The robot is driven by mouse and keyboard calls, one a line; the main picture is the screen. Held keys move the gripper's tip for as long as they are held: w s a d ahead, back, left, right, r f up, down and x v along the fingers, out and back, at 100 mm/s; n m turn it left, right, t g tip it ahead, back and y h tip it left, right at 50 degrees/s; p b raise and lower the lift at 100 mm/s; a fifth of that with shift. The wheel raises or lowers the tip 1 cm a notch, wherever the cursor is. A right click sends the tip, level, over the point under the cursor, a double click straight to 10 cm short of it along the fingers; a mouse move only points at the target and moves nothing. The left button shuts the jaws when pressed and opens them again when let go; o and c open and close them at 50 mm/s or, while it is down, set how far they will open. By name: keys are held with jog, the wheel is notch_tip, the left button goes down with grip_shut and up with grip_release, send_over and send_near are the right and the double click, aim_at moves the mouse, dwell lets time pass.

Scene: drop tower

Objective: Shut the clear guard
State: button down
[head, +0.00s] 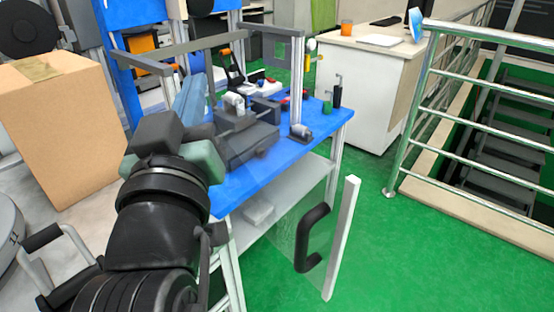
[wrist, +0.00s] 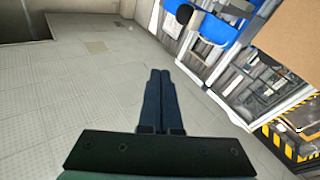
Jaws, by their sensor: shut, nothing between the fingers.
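The clear guard (head: 288,228) is a see-through panel that stands swung open at the front of the blue table. It carries a black handle (head: 312,238) and a pale upright edge bar (head: 342,240). The drop tower's grey frame (head: 210,85) stands on the table. My arm reaches in from the lower left of the head view, left of the guard and apart from the handle. My gripper (wrist: 160,72) shows in the wrist view with its two dark fingers together and empty, pointing over grey floor. The fingertips are not clear in the head view.
The blue table (head: 335,122) bears a grey machine and small items. A cardboard box (head: 65,135) stands at the left. A metal railing (head: 480,100) guards a stairwell at the right. Green floor (head: 405,255) is free right of the guard. A white cabinet (head: 365,90) stands behind.

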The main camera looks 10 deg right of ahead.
notch_tip(320, 180, down, 12)
jog(key=a+n+g+h+p, duration=0.1)
jog(key=n+g+h+p, duration=0.15)
jog(key=g, duration=0.35)
jog(key=n+g+h+p, duration=0.2)
jog(key=g+h+p, duration=0.4)
jog(key=h+p, duration=0.4)
send_near(336, 254)
jog(key=shift+h, duration=0.25)
jog(key=b+x, duration=0.1)
jog(key=x, duration=0.2)
jog(key=b+x, duration=0.1)
jog(key=x, duration=0.3)
jog(key=shift+f, duration=0.2)
